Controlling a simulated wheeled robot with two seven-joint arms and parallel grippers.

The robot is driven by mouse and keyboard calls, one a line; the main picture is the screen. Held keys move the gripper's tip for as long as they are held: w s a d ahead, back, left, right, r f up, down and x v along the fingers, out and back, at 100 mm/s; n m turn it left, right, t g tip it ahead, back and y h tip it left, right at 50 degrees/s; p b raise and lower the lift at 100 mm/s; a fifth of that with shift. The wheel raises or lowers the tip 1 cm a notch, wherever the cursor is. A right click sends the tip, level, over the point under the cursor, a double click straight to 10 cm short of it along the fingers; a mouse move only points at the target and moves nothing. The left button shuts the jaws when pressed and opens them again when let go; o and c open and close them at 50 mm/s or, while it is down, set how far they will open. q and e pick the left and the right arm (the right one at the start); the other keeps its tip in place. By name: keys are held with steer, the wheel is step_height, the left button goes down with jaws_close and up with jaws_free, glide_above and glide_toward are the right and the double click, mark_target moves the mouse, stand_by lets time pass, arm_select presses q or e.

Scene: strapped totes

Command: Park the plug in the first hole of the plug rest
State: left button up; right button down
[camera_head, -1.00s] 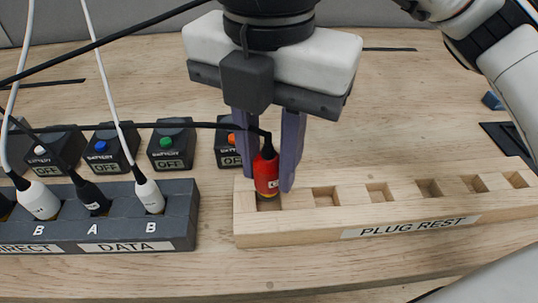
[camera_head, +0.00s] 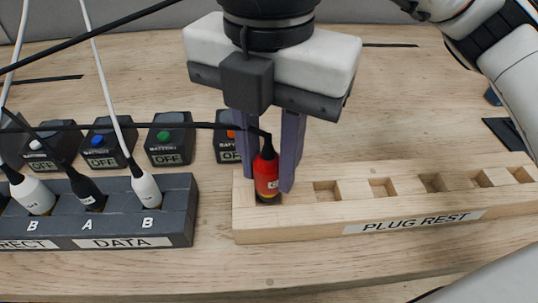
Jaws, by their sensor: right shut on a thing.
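The red plug (camera_head: 266,176) with a black cable stands upright at the leftmost hole of the wooden plug rest (camera_head: 290,233). Its lower end is at or slightly inside that hole; the exact depth is hard to tell. My right gripper (camera_head: 267,178) comes down from above, with its two purple-grey fingers shut on the red plug, one on each side. The other holes of the rest are empty. My left gripper is not in view.
Left of the rest is a dark socket block (camera_head: 182,232) labelled DATA, holding white and black plugs. Several small boxes (camera_head: 170,147) reading OFF stand behind it. Cables cross the upper left.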

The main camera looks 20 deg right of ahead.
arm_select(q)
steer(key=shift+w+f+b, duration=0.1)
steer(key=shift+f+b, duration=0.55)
arm_select(e)
steer(key=shift+f, duration=0.8)
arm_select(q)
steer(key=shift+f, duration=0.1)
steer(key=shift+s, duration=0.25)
arm_select(e)
steer(key=c, duration=1.4)
jaws_free()
steer(key=shift+o, duration=0.2)
step_height(320, 180, up, 2)
step_height(320, 180, up, 8)
steer(key=shift+f+p, duration=0.25)
steer(key=shift+p, duration=0.5)
steer(key=shift+r, duration=0.35)
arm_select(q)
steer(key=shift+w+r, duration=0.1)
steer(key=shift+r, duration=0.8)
